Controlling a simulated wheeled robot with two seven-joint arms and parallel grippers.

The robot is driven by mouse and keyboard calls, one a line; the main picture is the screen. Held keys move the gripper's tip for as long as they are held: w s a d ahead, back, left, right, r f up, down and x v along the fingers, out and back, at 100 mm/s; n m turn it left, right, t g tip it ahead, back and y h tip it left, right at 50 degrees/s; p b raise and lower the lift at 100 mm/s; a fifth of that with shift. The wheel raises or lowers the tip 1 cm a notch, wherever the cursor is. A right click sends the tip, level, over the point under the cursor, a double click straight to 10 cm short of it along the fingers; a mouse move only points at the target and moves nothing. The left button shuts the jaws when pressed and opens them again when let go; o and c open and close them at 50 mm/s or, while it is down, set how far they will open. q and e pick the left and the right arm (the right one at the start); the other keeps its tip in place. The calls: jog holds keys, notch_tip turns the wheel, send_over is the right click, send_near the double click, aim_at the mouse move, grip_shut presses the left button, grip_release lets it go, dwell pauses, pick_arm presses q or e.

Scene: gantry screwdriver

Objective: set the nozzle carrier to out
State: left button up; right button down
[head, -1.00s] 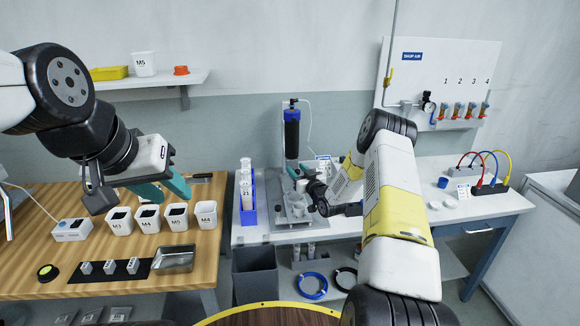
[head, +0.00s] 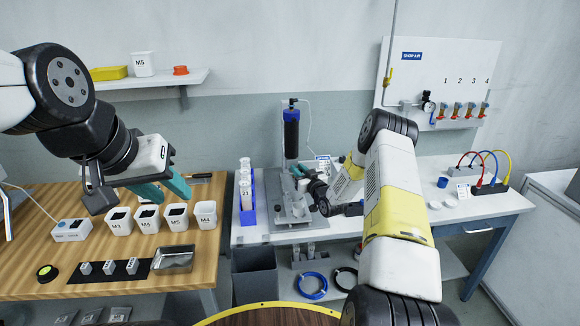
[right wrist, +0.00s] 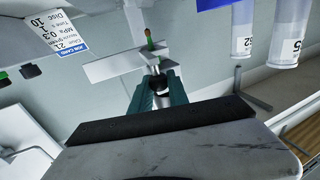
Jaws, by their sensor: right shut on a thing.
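The gantry screwdriver (head: 291,138) stands on the white bench, with a dark and blue upright body over a grey base plate. My right gripper (head: 298,171) is at the lower front of its column. In the right wrist view, the teal fingers (right wrist: 160,86) are shut on a small dark part of the nozzle carrier (right wrist: 152,61), a pale metal piece with a green-and-orange tip beyond it. The fingers partly hide the held part. My left gripper (head: 168,188) is open and empty above the wooden table's cups.
A job card (right wrist: 58,33) shows in the right wrist view. White cups (head: 148,219) and a metal tray (head: 173,259) are on the wooden table. A grey bin (head: 254,272) stands below.

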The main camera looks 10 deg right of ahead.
jog(key=shift+s+a+f+y, duration=0.1)
jog(key=shift+a+y, duration=0.05)
jog(key=shift+a, duration=0.3)
jog(key=shift+s+a+f+y, duration=0.1)
jog(key=shift+a+y, duration=0.05)
jog(key=shift+a, duration=0.25)
jog(key=d, duration=1)
jog(key=shift+d, duration=0.1)
jog(key=c, duration=1.5)
grip_release()
jog(key=shift+o, duration=1.1)
jog(key=shift+d+r, duration=0.1)
jog(key=shift+r, duration=0.05)
jog(key=v, duration=0.7)
jog(key=shift+s, duration=0.4)
jog(key=shift+d, duration=0.1)
